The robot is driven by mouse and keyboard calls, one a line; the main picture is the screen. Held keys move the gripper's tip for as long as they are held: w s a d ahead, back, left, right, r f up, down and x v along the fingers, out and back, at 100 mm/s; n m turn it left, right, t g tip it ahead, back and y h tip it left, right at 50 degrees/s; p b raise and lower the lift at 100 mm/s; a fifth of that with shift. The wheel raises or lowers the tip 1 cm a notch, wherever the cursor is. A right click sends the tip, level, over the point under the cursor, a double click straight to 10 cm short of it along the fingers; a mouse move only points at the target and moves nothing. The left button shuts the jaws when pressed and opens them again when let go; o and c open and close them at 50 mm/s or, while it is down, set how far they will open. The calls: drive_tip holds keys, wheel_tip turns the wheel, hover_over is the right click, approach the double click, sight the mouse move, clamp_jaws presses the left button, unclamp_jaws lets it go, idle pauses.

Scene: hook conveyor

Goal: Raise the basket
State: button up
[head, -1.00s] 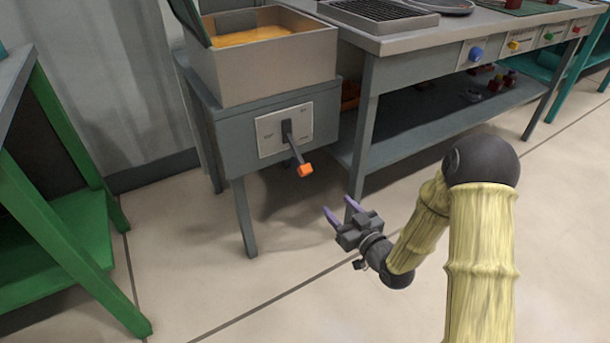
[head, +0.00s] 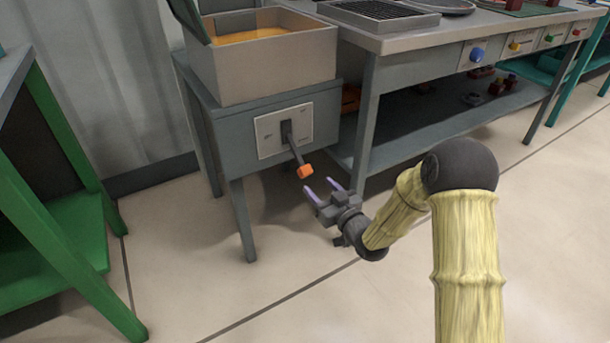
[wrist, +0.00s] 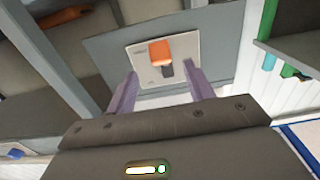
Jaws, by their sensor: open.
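A lever with a dark shaft and an orange end (head: 305,171) sticks out and down from a pale plate (head: 268,134) on the front of the grey fryer stand. Above it is a metal box (head: 265,75) with orange-yellow liquid inside; I cannot make out a basket in it. My gripper (head: 322,188) is open and empty, just below and right of the lever's end. In the wrist view the orange end (wrist: 160,51) shows beyond and between my two purple fingers (wrist: 162,88), apart from both.
A grey workbench (head: 370,100) with a grill tray and coloured knobs stands to the right. A green table (head: 60,230) stands at the left. The floor (head: 290,290) before the stand is clear.

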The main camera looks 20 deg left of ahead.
sight(308, 175)
drive_tip(key=b+x, duration=0.2)
drive_tip(key=x, duration=0.6)
drive_tip(key=shift+w+a+b, duration=0.25)
drive_tip(key=shift+w+b, duration=0.05)
drive_tip(key=shift+c, duration=0.4)
clamp_jaws()
